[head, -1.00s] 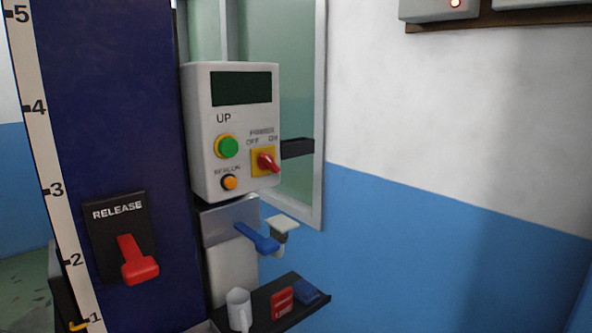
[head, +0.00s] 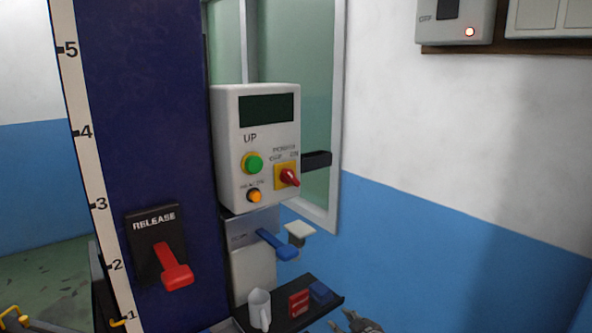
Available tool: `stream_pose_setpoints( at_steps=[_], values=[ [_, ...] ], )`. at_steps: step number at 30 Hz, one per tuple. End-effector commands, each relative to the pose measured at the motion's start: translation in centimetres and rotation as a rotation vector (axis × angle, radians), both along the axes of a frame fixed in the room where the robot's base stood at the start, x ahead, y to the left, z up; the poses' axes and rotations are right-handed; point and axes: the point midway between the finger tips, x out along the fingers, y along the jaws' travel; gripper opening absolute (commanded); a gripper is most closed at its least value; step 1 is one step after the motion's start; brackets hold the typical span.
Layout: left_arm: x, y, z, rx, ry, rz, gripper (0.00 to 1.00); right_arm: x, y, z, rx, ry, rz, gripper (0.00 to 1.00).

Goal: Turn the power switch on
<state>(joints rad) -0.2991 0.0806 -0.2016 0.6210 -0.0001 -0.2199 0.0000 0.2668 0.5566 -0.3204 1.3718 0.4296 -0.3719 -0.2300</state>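The power switch (head: 289,178) is a red rotary knob on a yellow plate, at the right of the grey control box (head: 228,150). Small OFF and ON labels sit above it; its handle slants down to the right, and I cannot tell its setting for sure. My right gripper (head: 340,321) shows at the bottom edge, well below the switch and touching nothing that I can see. Its fingers look apart and empty. My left gripper is not in view.
A green button (head: 252,163) and an orange button (head: 254,196) sit left of the switch. A red release lever (head: 175,268) is on the blue column (head: 150,100).

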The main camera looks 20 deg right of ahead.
Motion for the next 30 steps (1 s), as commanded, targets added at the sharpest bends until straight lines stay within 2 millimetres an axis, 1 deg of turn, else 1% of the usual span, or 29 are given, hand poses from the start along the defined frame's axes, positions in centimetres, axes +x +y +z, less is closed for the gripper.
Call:
stream_pose_setpoints(
  at_steps=[1, 2, 3, 5, 6, 9, 12, 15, 17, 20, 23, 30],
  values=[
    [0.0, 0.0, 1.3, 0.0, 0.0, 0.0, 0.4, 1.8, 0.3, 6.9, -0.019, -0.08, 0.036, 0.36],
    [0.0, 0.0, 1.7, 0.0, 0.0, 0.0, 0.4, 2.6, 0.7, 10.2, -0.03, -0.122, 0.059, 0.36],
    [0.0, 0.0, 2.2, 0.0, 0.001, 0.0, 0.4, 3.3, 1.2, 14.7, -0.044, -0.176, 0.09, 0.36],
    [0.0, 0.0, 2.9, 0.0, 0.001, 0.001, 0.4, 3.8, 2.2, 20.9, -0.066, -0.252, 0.135, 0.36],
    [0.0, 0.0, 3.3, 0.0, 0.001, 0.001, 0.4, 3.8, 2.9, 24.7, -0.083, -0.297, 0.165, 0.36],
    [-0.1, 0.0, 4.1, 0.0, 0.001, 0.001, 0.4, 3.1, 4.7, 32.4, -0.121, -0.389, 0.234, 0.36],
    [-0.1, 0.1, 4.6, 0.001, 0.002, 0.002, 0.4, 2.0, 6.0, 37.3, -0.152, -0.451, 0.282, 0.36],
    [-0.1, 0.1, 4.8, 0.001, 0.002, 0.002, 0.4, 1.4, 6.8, 39.6, -0.167, -0.48, 0.309, 0.36],
    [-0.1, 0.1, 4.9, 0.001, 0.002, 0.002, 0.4, 1.3, 7.1, 40.0, -0.17, -0.486, 0.315, 0.36],
    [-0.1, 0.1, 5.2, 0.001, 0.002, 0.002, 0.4, 1.9, 7.3, 40.3, -0.169, -0.489, 0.316, 0.36],
    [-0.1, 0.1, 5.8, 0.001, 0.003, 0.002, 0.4, 3.1, 7.7, 40.3, -0.167, -0.487, 0.314, 0.36],
    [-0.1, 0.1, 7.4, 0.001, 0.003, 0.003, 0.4, 6.6, 9.1, 40.4, -0.168, -0.488, 0.315, 0.36]
  ],
)
